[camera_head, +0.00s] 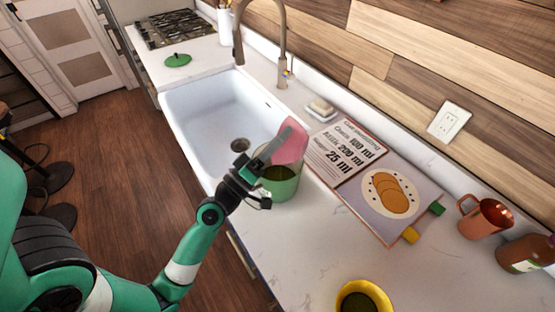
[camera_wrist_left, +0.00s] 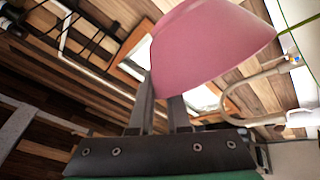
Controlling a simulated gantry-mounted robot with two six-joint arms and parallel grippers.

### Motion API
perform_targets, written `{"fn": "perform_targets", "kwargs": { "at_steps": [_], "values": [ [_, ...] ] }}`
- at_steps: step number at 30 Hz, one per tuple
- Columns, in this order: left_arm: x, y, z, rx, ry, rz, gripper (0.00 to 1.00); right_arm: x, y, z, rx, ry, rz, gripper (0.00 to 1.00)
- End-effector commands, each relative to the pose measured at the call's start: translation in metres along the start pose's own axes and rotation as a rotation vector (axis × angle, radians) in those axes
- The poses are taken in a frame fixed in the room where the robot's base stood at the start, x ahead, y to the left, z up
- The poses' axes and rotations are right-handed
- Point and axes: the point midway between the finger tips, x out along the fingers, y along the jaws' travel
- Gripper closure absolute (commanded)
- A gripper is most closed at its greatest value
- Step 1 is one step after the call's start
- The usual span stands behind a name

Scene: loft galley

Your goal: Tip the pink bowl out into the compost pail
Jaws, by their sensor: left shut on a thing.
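The pink bowl (camera_head: 292,145) is held in the air, steeply tilted, over the green compost pail (camera_head: 284,189). The pail stands on the white counter beside the sink; dark olive material or shadow shows inside it. My left gripper (camera_head: 275,149) is shut on the bowl's edge, just above the pail's rim. In the left wrist view the bowl (camera_wrist_left: 208,48) shows its smooth outer side against the fingers (camera_wrist_left: 162,90) of my gripper. The inside of the bowl is hidden, so I cannot tell whether anything is in it. My right gripper is out of view.
The white sink (camera_head: 205,110) and tap (camera_head: 281,45) lie behind the pail. An open recipe book (camera_head: 345,160), a copper mug (camera_head: 484,217) and a brown jar (camera_head: 530,252) stand to the right. A yellow bowl (camera_head: 343,294) sits in front. Counter between is clear.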

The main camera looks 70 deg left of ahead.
Motion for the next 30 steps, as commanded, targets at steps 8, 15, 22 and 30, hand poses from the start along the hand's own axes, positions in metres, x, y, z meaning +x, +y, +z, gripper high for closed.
{"fn": "perform_targets", "kwargs": {
  "at_steps": [8,15,22,30],
  "values": [
    [-0.001,-0.001,-0.003,-0.026,0.019,0.003,1.00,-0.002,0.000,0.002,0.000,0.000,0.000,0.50],
    [0.019,0.029,0.029,0.232,-0.159,-0.015,1.00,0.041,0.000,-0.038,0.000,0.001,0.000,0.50],
    [0.014,0.018,0.045,0.288,-0.177,-0.021,1.00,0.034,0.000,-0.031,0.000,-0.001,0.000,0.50],
    [0.019,0.023,0.067,0.485,-0.302,-0.035,1.00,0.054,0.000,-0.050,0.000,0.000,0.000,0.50]
  ]
}}
